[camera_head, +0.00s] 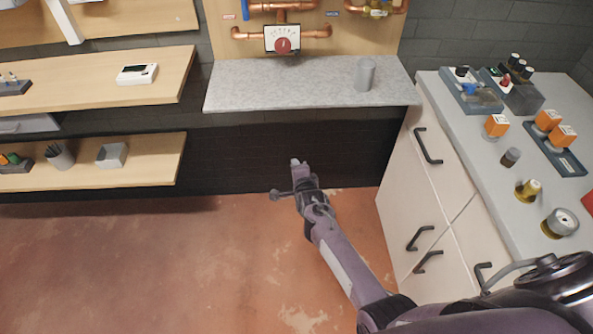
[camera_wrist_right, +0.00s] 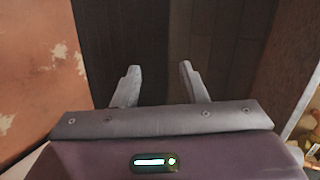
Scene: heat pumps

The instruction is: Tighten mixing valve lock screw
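The mixing valve (camera_head: 283,46), with a round red knob on a white scale plate, is fixed on the wooden board among copper pipes at the top centre of the head view. Its lock screw is too small to make out. My right gripper (camera_head: 297,165) is below and in front of the grey stone shelf, well apart from the valve. In the right wrist view its two fingers (camera_wrist_right: 159,70) are spread with nothing between them. My left gripper is in neither view.
A grey cylinder (camera_head: 365,74) stands on the stone shelf (camera_head: 240,85). A drawer cabinet (camera_head: 432,180) at the right carries trays, orange-topped parts and brass fittings. Wooden shelves (camera_head: 90,165) at the left hold a white device (camera_head: 137,74) and a pen cup (camera_head: 60,156). The floor (camera_head: 150,260) at left is clear.

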